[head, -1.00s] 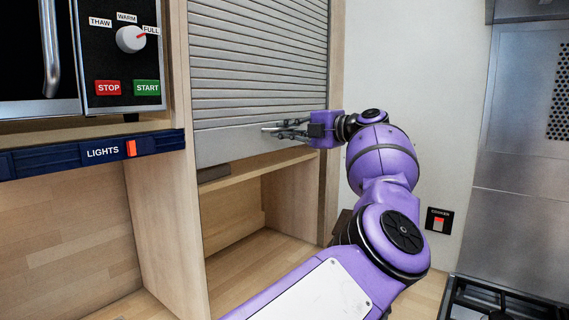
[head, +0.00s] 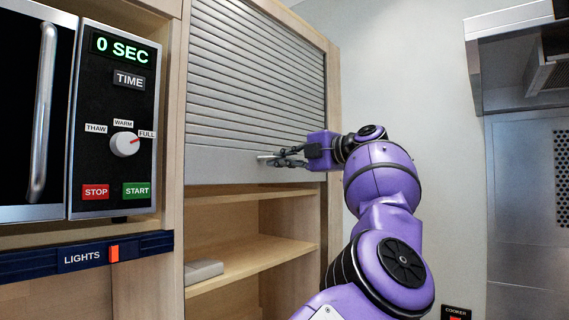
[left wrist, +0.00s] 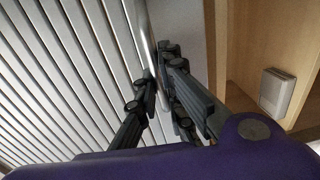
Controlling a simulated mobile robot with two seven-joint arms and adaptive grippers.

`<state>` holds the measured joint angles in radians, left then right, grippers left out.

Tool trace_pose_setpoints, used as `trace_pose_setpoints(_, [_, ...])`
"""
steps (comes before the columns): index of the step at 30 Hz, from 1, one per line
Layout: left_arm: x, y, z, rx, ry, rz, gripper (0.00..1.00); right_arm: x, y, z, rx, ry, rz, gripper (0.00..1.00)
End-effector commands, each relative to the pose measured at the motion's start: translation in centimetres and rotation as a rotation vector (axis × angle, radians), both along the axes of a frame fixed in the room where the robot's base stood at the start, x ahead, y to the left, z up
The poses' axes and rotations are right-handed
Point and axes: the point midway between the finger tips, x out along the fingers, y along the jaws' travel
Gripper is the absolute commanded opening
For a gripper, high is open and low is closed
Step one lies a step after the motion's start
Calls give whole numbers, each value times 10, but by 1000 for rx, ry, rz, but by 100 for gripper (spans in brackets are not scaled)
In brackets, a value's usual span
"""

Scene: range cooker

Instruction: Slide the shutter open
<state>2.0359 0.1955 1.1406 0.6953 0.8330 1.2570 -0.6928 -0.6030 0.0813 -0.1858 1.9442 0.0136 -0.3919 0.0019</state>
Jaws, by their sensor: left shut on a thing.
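The grey slatted shutter (head: 255,75) covers the upper part of the wooden cabinet in the head view. Its smooth bottom strip hangs above an open shelf space. My left gripper (head: 272,159) is shut on the shutter's handle (head: 262,157), a short metal bar on the bottom strip. In the left wrist view the fingers (left wrist: 163,88) close around the handle bar (left wrist: 150,45), with the slats (left wrist: 70,70) beside them. The fingers hide part of the handle. My right gripper is not in view.
Inside the cabinet, a shelf (head: 245,258) holds a small grey box (head: 203,270), also in the left wrist view (left wrist: 276,92). A microwave (head: 120,120) and a lights panel (head: 85,255) are at left. A cooker hood (head: 515,50) is at right.

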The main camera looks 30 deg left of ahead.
Motion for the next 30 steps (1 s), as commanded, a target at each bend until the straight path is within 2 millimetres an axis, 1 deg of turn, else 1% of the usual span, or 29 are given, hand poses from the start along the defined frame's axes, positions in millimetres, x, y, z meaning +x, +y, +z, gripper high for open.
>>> trace_pose_setpoints(5, [1, -1, 0, 2, 4, -4, 0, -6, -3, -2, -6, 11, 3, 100])
trace_pose_setpoints(6, [1, -1, -1, 2, 4, -4, 11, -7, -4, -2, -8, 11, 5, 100])
trace_pose_setpoints(10, [1, -1, -1, 1, 3, -3, 28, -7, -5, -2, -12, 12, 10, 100])
trace_pose_setpoints(17, [1, -1, -1, 0, 2, -2, 28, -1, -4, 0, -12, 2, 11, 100])
trace_pose_setpoints(19, [1, -1, -1, 0, 1, -3, 28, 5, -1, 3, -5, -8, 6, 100])
trace_pose_setpoints(22, [1, -7, 0, 0, 1, -3, 28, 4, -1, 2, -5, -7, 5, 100])
trace_pose_setpoints(26, [0, -27, 1, 1, 1, -5, 28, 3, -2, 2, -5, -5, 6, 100])
trace_pose_setpoints(30, [-3, -57, 4, 2, 0, -6, 28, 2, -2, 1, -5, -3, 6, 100])
